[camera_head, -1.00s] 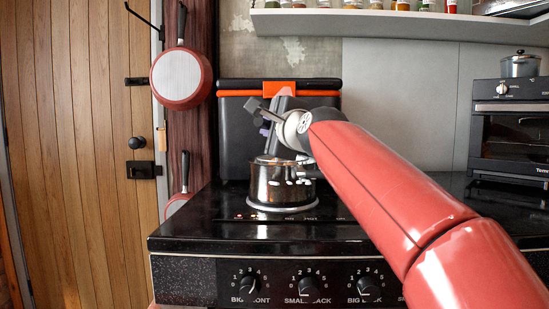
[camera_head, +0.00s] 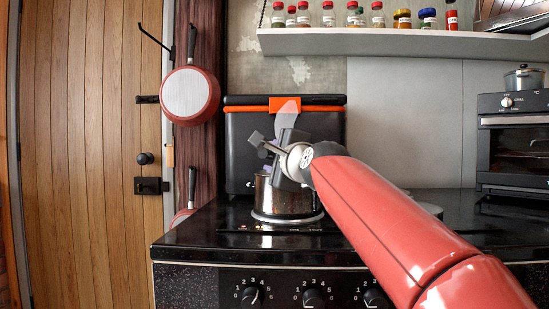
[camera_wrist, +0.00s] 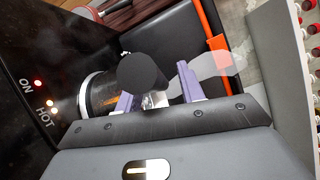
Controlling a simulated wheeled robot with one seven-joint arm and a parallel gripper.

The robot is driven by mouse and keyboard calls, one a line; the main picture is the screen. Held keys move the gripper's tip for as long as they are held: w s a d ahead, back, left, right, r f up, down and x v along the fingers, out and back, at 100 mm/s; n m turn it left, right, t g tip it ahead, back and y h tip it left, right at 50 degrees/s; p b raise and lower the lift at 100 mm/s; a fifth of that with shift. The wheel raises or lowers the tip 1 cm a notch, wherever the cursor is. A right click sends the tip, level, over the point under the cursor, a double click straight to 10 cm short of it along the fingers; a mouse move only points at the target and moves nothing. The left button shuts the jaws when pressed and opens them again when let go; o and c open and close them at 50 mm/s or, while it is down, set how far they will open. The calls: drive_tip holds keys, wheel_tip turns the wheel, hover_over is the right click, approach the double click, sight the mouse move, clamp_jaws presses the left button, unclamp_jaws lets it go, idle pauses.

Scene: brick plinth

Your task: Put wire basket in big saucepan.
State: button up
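A shiny metal saucepan (camera_head: 290,203) stands on the front hob, partly hidden behind my gripper in the head view. In the wrist view a dark, cylindrical vessel with a pale base ring (camera_wrist: 88,96) shows beyond the fingers. My gripper (camera_wrist: 157,92) has its two purple fingers apart. A small silver piece (camera_wrist: 155,99) and a black round shape (camera_wrist: 142,72) show between them; contact is unclear. A pale translucent shape (camera_head: 287,113) rises above my gripper. It also shows in the wrist view (camera_wrist: 215,63). I cannot make out a wire basket with certainty.
The black cooker top (camera_head: 220,236) has knobs on its front. A black box with orange trim (camera_head: 240,150) stands behind the saucepan. A shelf of jars (camera_head: 390,42) is above. An oven (camera_head: 515,150) with a small pot on it is right. Pans hang left.

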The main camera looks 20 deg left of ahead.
drive_tip(key=shift+s+d+r, duration=0.1)
drive_tip(key=b+v, duration=0.2)
drive_tip(key=v, duration=0.9)
drive_tip(key=shift+s+d+b, duration=0.15)
drive_tip(key=shift+s+b, duration=0.15)
drive_tip(key=shift+s, duration=0.05)
